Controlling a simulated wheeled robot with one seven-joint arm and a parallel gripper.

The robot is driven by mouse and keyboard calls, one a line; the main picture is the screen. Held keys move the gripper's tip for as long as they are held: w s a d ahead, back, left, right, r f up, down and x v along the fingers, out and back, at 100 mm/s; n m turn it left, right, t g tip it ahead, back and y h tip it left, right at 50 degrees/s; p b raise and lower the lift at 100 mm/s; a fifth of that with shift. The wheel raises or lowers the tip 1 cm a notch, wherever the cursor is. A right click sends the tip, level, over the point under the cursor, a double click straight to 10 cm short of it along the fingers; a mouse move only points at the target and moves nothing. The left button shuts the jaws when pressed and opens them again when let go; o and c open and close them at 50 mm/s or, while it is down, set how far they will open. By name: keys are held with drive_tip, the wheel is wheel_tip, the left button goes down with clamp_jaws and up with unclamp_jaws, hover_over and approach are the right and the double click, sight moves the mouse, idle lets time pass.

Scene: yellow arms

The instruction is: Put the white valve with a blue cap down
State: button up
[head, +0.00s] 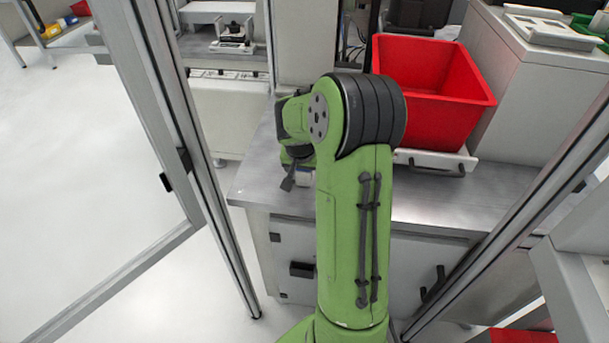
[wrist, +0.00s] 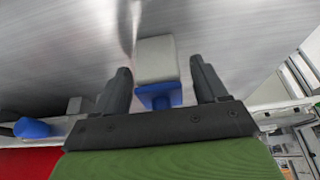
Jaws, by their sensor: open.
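The white valve with a blue cap shows in the wrist view as a pale block (wrist: 156,58) with a blue part (wrist: 160,97) on the side nearer my gripper. It is at the steel worktop, between my fingers. My gripper (wrist: 163,84) is open, with one black finger on each side of the valve and a visible gap at both sides. In the head view my arm hides most of the gripper; a small pale piece (head: 304,179) shows just below the wrist, at the worktop.
The steel worktop (head: 430,208) is clear at the front right. A red bin (head: 436,85) stands behind on the right, with a white tray edge (head: 435,161) before it. Another blue-and-white piece (wrist: 33,128) shows at left in the wrist view. Door frames flank the worktop.

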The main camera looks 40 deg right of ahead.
drive_tip(key=shift+c, duration=0.7)
drive_tip(key=c, duration=1.1)
drive_tip(key=shift+o, duration=0.2)
wheel_tip(320, 180, up, 10)
drive_tip(key=p, duration=0.3)
